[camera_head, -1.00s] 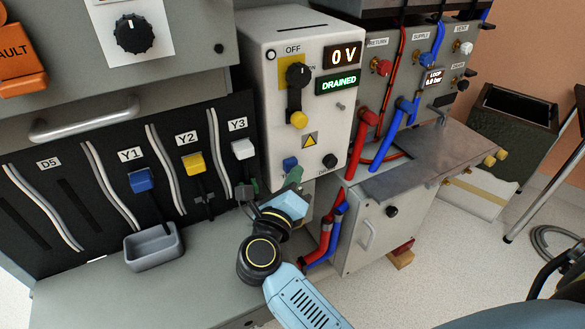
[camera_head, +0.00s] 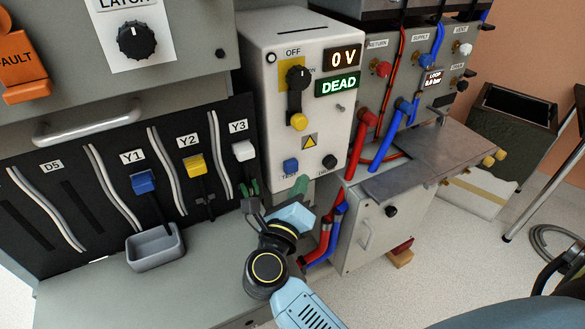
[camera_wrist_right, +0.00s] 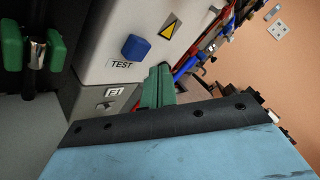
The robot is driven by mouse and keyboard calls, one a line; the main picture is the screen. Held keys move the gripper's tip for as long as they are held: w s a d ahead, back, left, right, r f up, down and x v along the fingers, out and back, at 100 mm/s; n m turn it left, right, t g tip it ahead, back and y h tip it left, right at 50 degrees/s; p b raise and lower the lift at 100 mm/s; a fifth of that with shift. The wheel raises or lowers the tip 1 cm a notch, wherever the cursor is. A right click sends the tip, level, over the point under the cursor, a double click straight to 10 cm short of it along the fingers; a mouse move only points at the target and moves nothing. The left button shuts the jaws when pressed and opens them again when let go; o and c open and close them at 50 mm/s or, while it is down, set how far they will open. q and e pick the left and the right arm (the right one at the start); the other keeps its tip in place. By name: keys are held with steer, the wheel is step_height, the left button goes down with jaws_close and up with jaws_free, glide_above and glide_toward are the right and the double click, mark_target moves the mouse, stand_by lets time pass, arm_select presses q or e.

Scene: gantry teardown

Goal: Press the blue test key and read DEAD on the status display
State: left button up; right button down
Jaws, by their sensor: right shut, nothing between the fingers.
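The blue test key (camera_head: 290,166) is on the lower front of the light grey cabinet, above a TEST label. It also shows uncovered in the right wrist view (camera_wrist_right: 136,47). My left gripper is not in view.
Red (camera_head: 360,135) and blue hoses run on the right. A grey tray (camera_head: 154,248) stands below Y1 at left.

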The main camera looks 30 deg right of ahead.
steer(key=shift+s+p, duration=0.55)
steer(key=shift+s, duration=2)
